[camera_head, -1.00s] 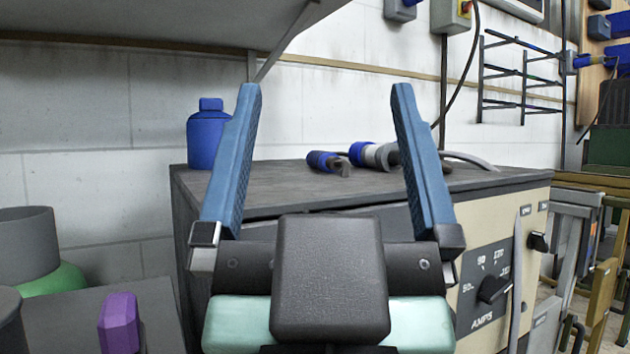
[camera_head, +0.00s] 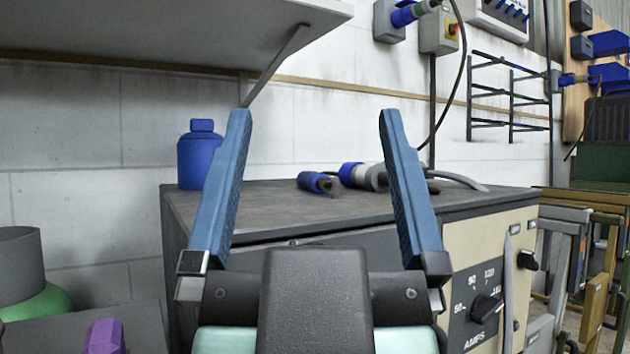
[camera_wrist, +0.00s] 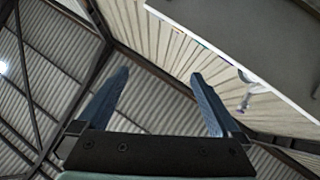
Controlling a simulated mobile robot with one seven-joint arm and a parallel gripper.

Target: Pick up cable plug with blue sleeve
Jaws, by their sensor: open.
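The cable plug with the blue sleeve (camera_head: 364,176) lies on the dark top of the welding machine (camera_head: 270,205), with a grey-white body and a grey cable trailing right. A smaller blue-ended piece (camera_head: 314,182) with a dark end lies just left of it. My gripper (camera_head: 310,115) is open and empty, its two blue fingers pointing up in front of the machine. The right finger hides part of the plug's right end.
A blue bottle (camera_head: 197,155) stands on the machine's back left. A grey shelf (camera_head: 180,30) overhangs at upper left. A wall socket (camera_head: 388,18) with a blue plug and hanging cable is at the upper right. A purple object (camera_head: 104,336) and a green-based grey container (camera_head: 25,270) sit lower left.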

